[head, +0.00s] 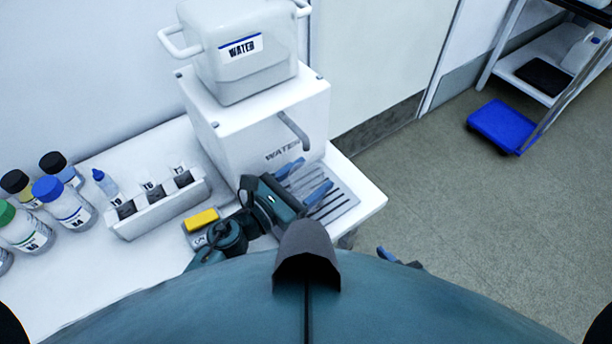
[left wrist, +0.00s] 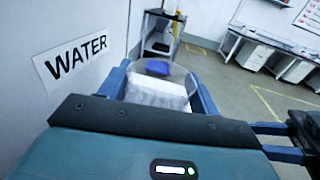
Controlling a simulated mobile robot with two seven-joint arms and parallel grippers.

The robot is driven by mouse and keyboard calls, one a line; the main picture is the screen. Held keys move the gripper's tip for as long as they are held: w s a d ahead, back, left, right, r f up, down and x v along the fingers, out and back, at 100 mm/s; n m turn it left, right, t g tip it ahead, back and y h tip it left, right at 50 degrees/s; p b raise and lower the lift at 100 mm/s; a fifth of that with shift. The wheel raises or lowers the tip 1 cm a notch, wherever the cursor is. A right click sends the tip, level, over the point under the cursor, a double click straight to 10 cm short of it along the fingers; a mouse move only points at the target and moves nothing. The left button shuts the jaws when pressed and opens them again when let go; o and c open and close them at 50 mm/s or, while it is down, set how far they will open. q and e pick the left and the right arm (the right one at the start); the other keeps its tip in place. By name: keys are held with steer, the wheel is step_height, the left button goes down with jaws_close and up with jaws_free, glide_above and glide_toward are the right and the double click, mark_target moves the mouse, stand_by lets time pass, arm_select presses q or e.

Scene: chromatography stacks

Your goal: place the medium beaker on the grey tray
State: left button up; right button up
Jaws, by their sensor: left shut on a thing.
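My left gripper (head: 309,178) is at the front of the white water dispenser (head: 262,130), beneath its spout. Its blue fingers are shut on a clear glass beaker (left wrist: 158,93), seen between them in the left wrist view. In the head view the glass hardly shows between the fingers. The beaker is over the dispenser's slotted drip plate (head: 340,208); I cannot tell whether it touches it. I cannot make out a separate grey tray for certain. Blue tips of my right gripper (head: 398,258) show past my body, low and right of the bench; its opening is unclear.
A white rack (head: 165,215) and several capped bottles (head: 65,205) stand on the bench's left side. A yellow block (head: 202,219) lies near my left wrist. A white water tank (head: 245,70) tops the dispenser.

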mark_target(293, 190)
arm_select(q)
steer(key=o, duration=1.1)
steer(key=shift+r+p, duration=0.2)
steer(key=shift+p, duration=0.15)
steer(key=b+v, duration=0.1)
steer(key=v, duration=0.5)
steer(key=shift+s+a+f+b, duration=0.1)
steer(key=shift+a+f+b, duration=0.1)
steer(key=shift+b, duration=0.1)
steer(key=shift+s+a+r, duration=0.2)
steer(key=shift+s+a, duration=0.2)
